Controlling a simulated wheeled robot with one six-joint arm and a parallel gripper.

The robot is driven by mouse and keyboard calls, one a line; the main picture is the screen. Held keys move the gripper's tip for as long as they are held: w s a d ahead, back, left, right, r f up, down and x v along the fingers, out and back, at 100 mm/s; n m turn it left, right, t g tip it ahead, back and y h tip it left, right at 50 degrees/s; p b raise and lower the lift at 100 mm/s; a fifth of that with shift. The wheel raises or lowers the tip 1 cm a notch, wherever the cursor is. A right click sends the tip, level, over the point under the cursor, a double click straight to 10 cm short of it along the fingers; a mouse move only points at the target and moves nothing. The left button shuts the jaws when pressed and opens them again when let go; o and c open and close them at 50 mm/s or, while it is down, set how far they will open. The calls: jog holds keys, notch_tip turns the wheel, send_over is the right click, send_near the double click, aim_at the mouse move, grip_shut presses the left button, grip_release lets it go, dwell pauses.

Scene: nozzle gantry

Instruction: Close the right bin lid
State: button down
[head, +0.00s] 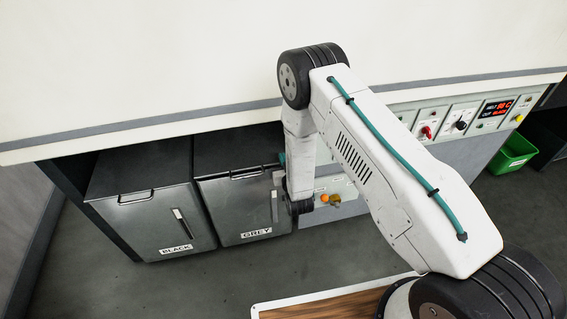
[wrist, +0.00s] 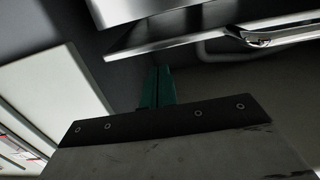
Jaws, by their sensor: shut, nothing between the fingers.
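The right bin (head: 238,208) is a dark metal box labelled GREY, under the counter. Its lid (head: 235,150) has a bar handle (head: 247,173) along the front edge and looks nearly flat from above. I cannot tell from the head view whether it is fully down. In the wrist view, a metal edge with a shiny handle (wrist: 262,38) crosses the top, above and beyond my gripper (wrist: 156,70). The teal fingers are together and empty, apart from that edge. In the head view my gripper is mostly hidden behind my arm, at the bin's right front.
The left bin (head: 148,222), labelled BLACK, stands beside it with a similar lid and handle. A control panel (head: 460,120) and a green bin (head: 513,153) are to the right. The floor in front of the bins is clear.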

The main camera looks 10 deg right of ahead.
jog(key=s+a+r+m+g+y, duration=0.1)
jog(key=s+r+m, duration=0.1)
jog(key=s, duration=0.5)
jog(key=s+a+r+m+y, duration=0.1)
jog(key=s+a+r, duration=0.1)
jog(key=s, duration=0.5)
jog(key=w+a+f+m, duration=0.1)
jog(key=w+a+f, duration=0.2)
jog(key=w, duration=0.6)
jog(key=shift+w+f, duration=0.3)
jog(key=shift+f, duration=0.8)
jog(key=shift+a, duration=0.1)
